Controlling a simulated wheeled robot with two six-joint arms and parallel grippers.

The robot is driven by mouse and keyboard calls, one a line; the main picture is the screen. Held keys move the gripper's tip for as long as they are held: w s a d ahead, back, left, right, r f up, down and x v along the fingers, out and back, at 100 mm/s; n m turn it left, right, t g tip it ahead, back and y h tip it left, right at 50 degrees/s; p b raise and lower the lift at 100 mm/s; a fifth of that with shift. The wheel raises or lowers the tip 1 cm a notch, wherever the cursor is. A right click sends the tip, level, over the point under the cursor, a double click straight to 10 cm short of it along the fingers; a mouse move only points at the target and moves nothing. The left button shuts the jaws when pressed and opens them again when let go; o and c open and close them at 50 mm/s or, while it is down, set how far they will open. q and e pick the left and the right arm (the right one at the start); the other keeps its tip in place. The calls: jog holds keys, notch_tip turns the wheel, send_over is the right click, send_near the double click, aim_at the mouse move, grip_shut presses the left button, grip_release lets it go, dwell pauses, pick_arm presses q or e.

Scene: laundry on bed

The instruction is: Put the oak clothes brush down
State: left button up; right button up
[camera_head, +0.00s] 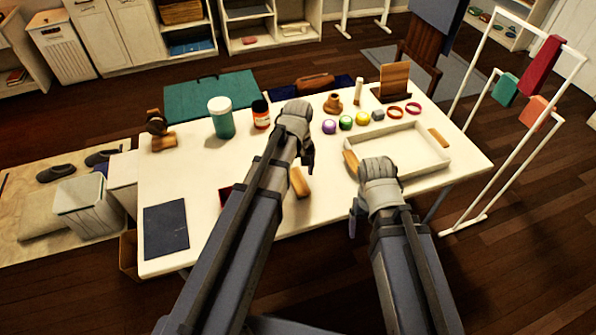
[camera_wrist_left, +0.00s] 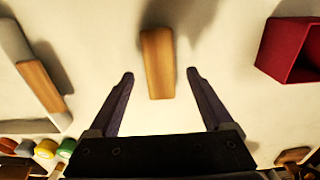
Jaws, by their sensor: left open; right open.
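A wooden block-like piece, apparently the oak clothes brush (camera_head: 299,182), lies on the white table (camera_head: 330,205) near its middle. In the left wrist view the brush (camera_wrist_left: 158,62) lies in line with the gap between my left fingers, with bare surface on both sides. My left gripper (camera_head: 308,152) is open with nothing in it; its fingers also show in the left wrist view (camera_wrist_left: 160,74). Neither finger touches the brush there. My right gripper (camera_head: 355,215) is low near the table's front edge, its fingers partly hidden by its wrist.
A white tray (camera_head: 415,168) stands at the right, with a wooden piece (camera_head: 350,162) at its left wall. A red open box (camera_wrist_left: 292,50) is near the brush, mostly hidden by my left arm in the head view. A dark blue sheet (camera_head: 166,227) lies front left.

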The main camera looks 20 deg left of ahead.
aim_at(298, 180)
pick_arm(q)
notch_tip(298, 180, up, 7)
jog(key=p, duration=0.6)
jog(key=shift+r, duration=0.15)
notch_tip(298, 180, down, 12)
jog(key=b, duration=1.2)
jog(key=shift+f, duration=0.2)
jog(key=shift+r, duration=0.15)
